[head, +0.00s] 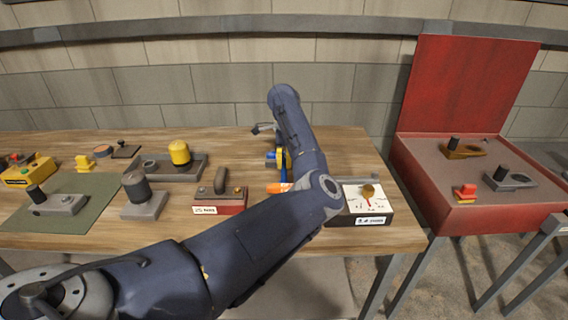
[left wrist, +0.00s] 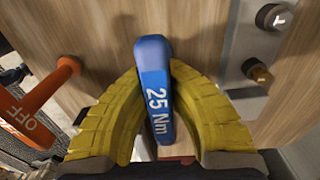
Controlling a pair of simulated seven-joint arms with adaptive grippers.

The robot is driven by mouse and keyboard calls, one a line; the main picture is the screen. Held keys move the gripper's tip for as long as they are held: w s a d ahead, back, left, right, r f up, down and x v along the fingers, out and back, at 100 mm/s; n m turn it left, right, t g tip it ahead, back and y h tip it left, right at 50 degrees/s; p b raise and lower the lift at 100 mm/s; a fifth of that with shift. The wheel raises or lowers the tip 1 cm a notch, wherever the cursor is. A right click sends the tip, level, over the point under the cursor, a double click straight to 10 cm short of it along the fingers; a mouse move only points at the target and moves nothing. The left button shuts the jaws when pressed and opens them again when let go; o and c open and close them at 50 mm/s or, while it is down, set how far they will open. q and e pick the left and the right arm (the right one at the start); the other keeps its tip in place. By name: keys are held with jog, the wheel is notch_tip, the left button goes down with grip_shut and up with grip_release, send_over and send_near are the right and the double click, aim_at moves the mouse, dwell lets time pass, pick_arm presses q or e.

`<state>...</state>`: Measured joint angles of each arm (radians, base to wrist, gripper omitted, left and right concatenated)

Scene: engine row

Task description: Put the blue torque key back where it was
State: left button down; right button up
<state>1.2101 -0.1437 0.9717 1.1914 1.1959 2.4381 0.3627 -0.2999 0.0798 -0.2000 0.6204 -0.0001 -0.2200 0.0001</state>
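The blue torque key (left wrist: 157,95), marked "25 Nm", stands out between the two curved yellow fingers of my left gripper (left wrist: 157,70) in the left wrist view. The fingertips press on it from both sides. In the head view my left gripper (head: 284,160) is over the middle of the wooden table, partly hidden by my own arm, with small blue patches around it. I cannot tell whether the key touches the table. A red block (head: 219,203) with a dark grip and a "25 Nm" label stands left of the gripper. My right gripper is not in view.
An orange handle (left wrist: 38,103) marked "OFF" is close left of the gripper. A grey plate (left wrist: 255,50) with bolts is to its right. A dial box (head: 362,205) stands at the table's right. Several fixtures fill the left; an open red case (head: 480,180) stands right.

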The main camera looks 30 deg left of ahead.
pick_arm(q)
jog(key=c, duration=1.6)
grip_release()
notch_tip(320, 180, up, 12)
jog(key=shift+r, duration=0.1)
